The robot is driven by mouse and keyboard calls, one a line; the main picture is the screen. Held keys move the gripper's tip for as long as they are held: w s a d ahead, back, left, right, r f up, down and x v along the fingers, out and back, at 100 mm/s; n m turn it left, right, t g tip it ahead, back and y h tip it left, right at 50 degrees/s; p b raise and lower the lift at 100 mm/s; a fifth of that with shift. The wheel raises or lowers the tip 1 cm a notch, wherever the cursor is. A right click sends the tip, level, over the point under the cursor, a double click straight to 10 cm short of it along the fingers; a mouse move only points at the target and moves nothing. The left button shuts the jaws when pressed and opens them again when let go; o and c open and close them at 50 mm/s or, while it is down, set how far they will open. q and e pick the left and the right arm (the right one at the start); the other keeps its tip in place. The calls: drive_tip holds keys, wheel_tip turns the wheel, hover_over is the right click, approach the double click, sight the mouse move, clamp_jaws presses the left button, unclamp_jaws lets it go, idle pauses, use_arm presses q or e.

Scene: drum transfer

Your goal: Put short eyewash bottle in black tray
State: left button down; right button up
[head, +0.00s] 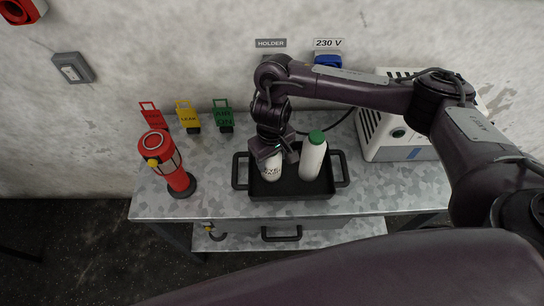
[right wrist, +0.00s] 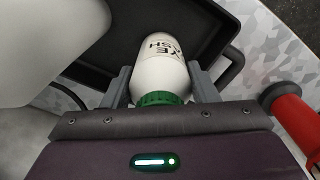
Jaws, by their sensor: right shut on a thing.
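The short eyewash bottle (head: 271,171) is white with dark lettering and stands in or just over the left part of the black tray (head: 318,188). In the right wrist view the bottle (right wrist: 158,65) shows its green cap between the two fingers. My right gripper (head: 272,152) is shut on it from above; the gripper also shows in the right wrist view (right wrist: 163,88). Whether the bottle's base touches the tray floor I cannot tell. A taller white bottle with a green cap (head: 313,157) stands in the tray to the right. My left gripper is not in view.
A red lantern-like device (head: 172,166) stands on the metal table (head: 220,204) left of the tray. Red, yellow and green (head: 223,117) tags are behind it. A white box-shaped unit (head: 398,142) stands at the right. The table is clear between lantern and tray.

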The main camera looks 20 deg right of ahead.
drive_tip(key=shift+f, duration=0.1)
drive_tip(key=o, duration=1.2)
wheel_tip(320, 180, up, 12)
drive_tip(key=shift+r+p, duration=0.15)
drive_tip(key=shift+p, duration=0.95)
